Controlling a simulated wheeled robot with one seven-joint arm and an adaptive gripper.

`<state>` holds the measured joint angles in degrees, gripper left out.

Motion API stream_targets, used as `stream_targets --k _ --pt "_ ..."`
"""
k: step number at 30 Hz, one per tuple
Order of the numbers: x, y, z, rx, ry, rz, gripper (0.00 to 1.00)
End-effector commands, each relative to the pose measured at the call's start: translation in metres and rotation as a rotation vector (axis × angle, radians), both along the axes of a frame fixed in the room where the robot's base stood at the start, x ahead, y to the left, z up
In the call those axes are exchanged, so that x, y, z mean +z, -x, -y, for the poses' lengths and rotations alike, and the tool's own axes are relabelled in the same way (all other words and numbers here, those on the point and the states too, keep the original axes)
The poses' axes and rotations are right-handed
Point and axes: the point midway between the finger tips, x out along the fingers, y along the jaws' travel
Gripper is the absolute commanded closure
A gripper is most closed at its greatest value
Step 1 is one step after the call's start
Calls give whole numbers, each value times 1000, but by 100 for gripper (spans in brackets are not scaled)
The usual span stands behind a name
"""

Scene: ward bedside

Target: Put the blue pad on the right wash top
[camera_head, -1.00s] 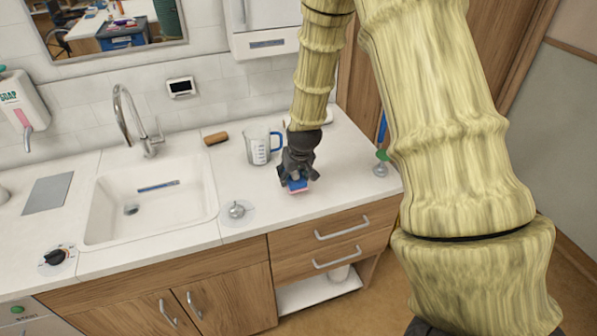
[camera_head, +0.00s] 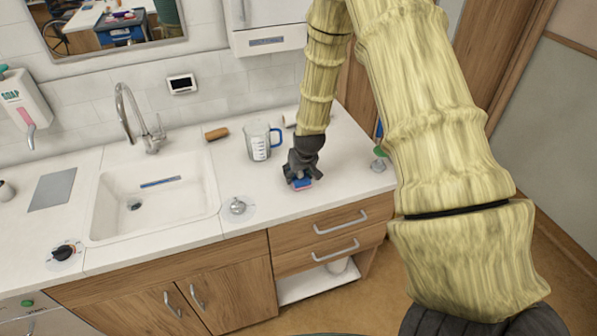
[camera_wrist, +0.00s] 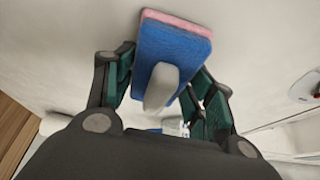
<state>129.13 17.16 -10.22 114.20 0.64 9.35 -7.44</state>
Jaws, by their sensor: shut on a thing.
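The blue pad (camera_head: 302,184) has a pink layer and is in my gripper (camera_head: 302,170), low over the white wash top (camera_head: 345,160) right of the sink. I cannot tell whether the pad touches the top. In the wrist view the pad (camera_wrist: 175,52) shows its blue face, a pink edge and a pale grey knob (camera_wrist: 161,87). The green-lined fingers of my gripper (camera_wrist: 160,95) stand on both sides of it. Where exactly the fingers grip is partly hidden.
A measuring jug (camera_head: 258,140) with a blue handle stands behind and left of my gripper. A round metal knob (camera_head: 237,206) lies to the left, beside the sink (camera_head: 155,200). The top in front and right of my gripper is clear.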

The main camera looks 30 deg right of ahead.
Motion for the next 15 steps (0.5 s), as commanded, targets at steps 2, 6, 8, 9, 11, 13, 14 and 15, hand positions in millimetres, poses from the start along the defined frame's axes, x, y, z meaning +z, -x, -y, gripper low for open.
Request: stream_targets --k 2,6,8,9,11,13,14,15 --pt "0 0 0 0 0 0 72" --pt "-3 0 0 0 0 0 72" --pt "-3 0 0 0 0 0 42" --pt "-2 0 0 0 0 0 35" --pt "-2 0 0 0 0 0 24" --pt "-2 0 0 0 0 0 24" --pt "-2 0 0 0 0 0 24" --pt "-2 0 0 0 0 0 24"
